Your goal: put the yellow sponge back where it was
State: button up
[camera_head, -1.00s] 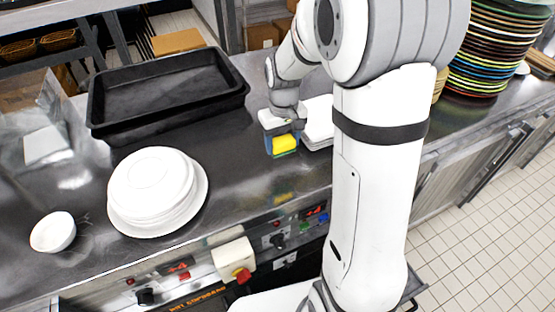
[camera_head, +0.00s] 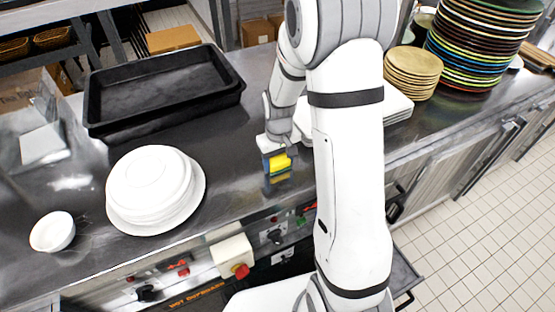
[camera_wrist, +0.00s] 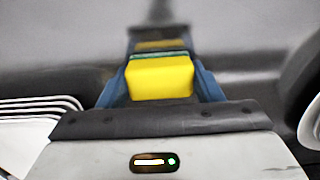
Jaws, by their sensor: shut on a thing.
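The yellow sponge (camera_head: 280,162) is between the fingers of my gripper (camera_head: 279,168), near the front edge of the steel counter. In the wrist view the yellow sponge (camera_wrist: 160,78) fills the space between the two blue fingers of my gripper (camera_wrist: 160,80), which are shut on it. A green layer shows along its far side. A reflection of the sponge shows on the counter beyond it in the wrist view. I cannot tell whether the sponge touches the counter.
White plates (camera_head: 150,190) and a white bowl (camera_head: 53,232) stand at left. Black trays (camera_head: 165,90) lie behind. White square dishes (camera_head: 397,106), partly behind my arm, brown plates (camera_head: 412,70) and tall dark plates (camera_head: 480,45) stand at right. Counter between white plates and gripper is clear.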

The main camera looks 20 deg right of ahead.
aim_at(279, 160)
jog(key=o, duration=0.9)
jog(key=shift+o, duration=0.2)
notch_tip(279, 160, up, 12)
jog(key=s+r+m+t, duration=0.1)
jog(key=s+r, duration=0.3)
jog(key=s, duration=0.5)
jog(key=s+r+m+t, duration=0.1)
jog(key=s+r+t, duration=0.1)
jog(key=s, duration=0.8)
jog(key=shift+r+b, duration=0.3)
jog(key=shift+r, duration=0.6)
jog(key=shift+a, duration=0.1)
